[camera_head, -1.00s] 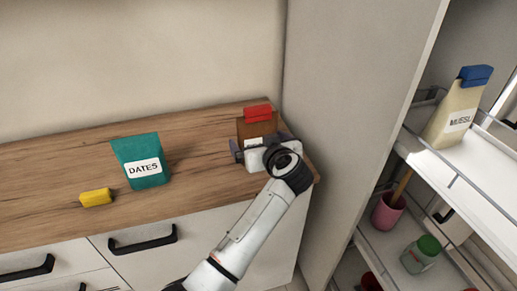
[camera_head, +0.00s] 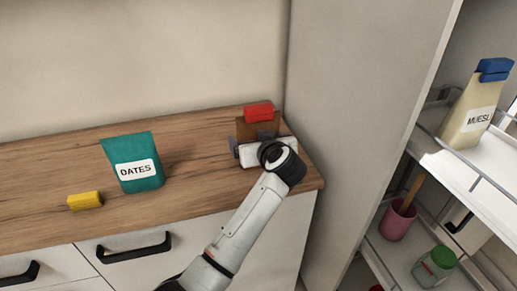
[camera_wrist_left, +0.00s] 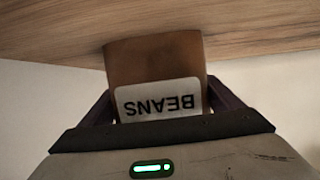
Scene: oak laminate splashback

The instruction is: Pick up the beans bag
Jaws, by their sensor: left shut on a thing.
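The brown beans bag (camera_head: 243,129) with a red clip (camera_head: 259,111) on top stands upright at the right end of the wooden worktop. In the left wrist view, the bag (camera_wrist_left: 150,62) shows a white BEANS label, upside down in the picture. My left gripper (camera_head: 252,141) is in front of the bag and shut on it, with a dark finger on each side in the wrist view. The gripper hides the bag's lower part in the head view, and I cannot tell whether its base touches the worktop. My right gripper is not in view.
A teal DATES bag (camera_head: 134,155) and a yellow clip (camera_head: 85,201) are on the worktop to the left. A tall panel (camera_head: 345,130) stands close on the right. Beyond it, a pull-out rack holds a muesli bag (camera_head: 474,115), a pink cup (camera_head: 397,222) and a green-lidded jar (camera_head: 434,266).

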